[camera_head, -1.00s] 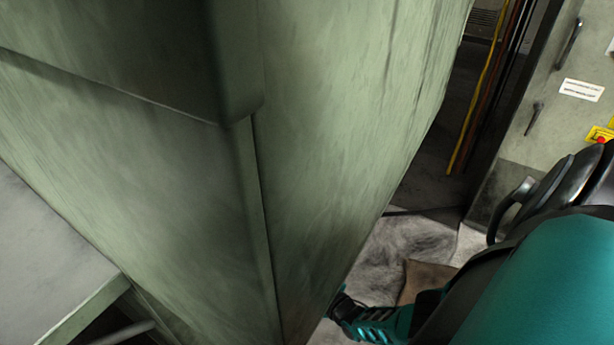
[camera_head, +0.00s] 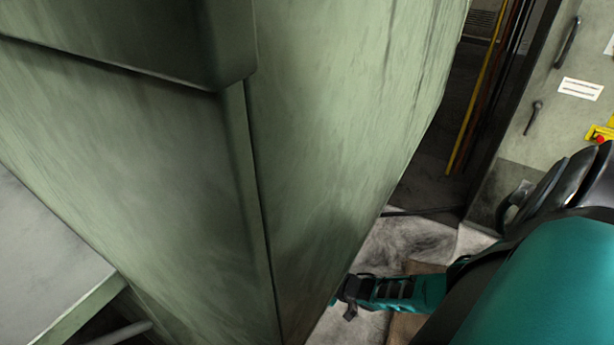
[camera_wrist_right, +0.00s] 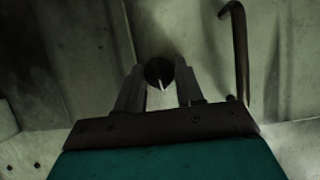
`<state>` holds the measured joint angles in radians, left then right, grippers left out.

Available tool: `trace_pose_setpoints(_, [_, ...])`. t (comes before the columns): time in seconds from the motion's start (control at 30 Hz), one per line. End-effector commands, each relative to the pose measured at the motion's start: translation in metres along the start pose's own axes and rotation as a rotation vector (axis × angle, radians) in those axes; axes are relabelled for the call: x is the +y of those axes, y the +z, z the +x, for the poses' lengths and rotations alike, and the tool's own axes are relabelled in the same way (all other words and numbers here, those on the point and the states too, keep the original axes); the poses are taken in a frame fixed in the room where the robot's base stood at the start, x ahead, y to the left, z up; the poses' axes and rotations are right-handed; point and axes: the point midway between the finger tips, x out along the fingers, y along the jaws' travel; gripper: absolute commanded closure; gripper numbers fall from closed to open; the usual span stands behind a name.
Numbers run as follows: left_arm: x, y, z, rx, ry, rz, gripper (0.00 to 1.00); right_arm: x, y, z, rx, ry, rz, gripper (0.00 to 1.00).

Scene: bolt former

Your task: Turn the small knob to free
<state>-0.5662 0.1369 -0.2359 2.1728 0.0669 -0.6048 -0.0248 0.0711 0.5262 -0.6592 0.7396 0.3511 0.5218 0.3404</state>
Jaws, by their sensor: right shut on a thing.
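The small knob (camera_wrist_right: 159,72) is a dark round knob with a pale pointer line, seen in the right wrist view on a grey-green panel. My right gripper (camera_wrist_right: 160,82) has its two fingers on either side of the knob and is shut on it. In the head view my right gripper (camera_head: 346,291) is at the lower edge of the green cabinet, and the knob is hidden there. My left gripper is not in view.
A large green machine cabinet (camera_head: 340,130) fills the head view's middle. A grey table (camera_head: 45,260) is at lower left. A bent dark handle (camera_wrist_right: 238,50) stands right of the knob. A control cabinet (camera_head: 550,135) with a red button is at right.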

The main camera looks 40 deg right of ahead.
Motion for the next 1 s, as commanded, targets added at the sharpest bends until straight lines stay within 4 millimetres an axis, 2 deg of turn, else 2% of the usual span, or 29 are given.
trace_pose_setpoints(0.33, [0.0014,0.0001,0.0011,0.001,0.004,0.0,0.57,0.0034,-0.001,0.0004,-0.006,-0.051,0.117,0.94])
trace_pose_setpoints(0.83, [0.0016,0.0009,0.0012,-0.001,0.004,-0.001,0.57,0.0036,-0.0009,0.0002,-0.007,-0.058,0.137,0.93])
trace_pose_setpoints(0.87, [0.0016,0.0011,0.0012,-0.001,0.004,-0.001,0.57,0.0035,-0.0009,0.0002,-0.007,-0.058,0.137,0.62])
trace_pose_setpoints(1.0, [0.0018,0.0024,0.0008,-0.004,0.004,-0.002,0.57,0.0031,-0.0008,0.0002,-0.007,-0.059,0.135,0.49])
